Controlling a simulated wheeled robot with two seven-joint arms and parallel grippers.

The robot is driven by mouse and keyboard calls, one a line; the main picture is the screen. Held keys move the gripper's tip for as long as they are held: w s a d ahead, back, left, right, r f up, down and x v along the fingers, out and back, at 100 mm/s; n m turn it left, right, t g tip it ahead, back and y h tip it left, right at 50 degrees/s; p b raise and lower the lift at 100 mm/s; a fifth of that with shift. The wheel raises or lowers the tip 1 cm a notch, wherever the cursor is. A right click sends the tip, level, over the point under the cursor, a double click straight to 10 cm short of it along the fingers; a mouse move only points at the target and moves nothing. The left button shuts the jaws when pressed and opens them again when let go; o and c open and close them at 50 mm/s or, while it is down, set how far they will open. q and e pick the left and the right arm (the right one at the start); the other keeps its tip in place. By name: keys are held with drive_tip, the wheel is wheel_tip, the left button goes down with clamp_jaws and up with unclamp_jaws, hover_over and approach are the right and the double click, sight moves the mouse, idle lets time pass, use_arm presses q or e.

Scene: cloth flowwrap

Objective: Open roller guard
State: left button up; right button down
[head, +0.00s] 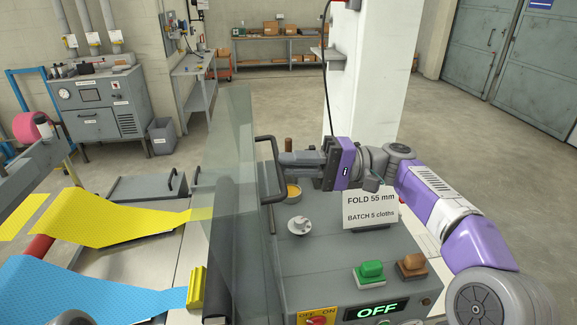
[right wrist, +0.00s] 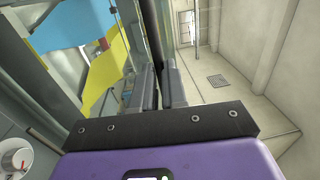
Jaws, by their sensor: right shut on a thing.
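The roller guard (head: 228,140) is a clear, greenish panel standing up steeply over the machine in the head view. Its dark bar handle (head: 270,198) is on its right side. My right gripper (head: 284,158) reaches in from the right and is shut on the handle, partly hiding it. In the right wrist view my two grey fingers (right wrist: 160,82) are close together with the dark handle bar between them. The guard's clear panel edges show to the left there. My left gripper is not in view.
Yellow cloth (head: 115,215) and blue cloth (head: 90,285) run toward the guard from the left. A control box (head: 325,265) with green and brown buttons, a knob, an OFF display and a fold sign stands below my right arm. A white pillar (head: 372,75) rises behind.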

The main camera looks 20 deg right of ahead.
drive_tip(key=c, duration=1.2)
unclamp_jaws()
drive_tip(key=shift+o, duration=0.2)
drive_tip(key=shift+d, duration=0.15)
drive_tip(key=s+d, duration=0.1)
drive_tip(key=d, duration=0.6)
drive_tip(key=shift+d+f+p, duration=0.15)
drive_tip(key=shift+f+p, duration=0.2)
drive_tip(key=shift+p, duration=0.05)
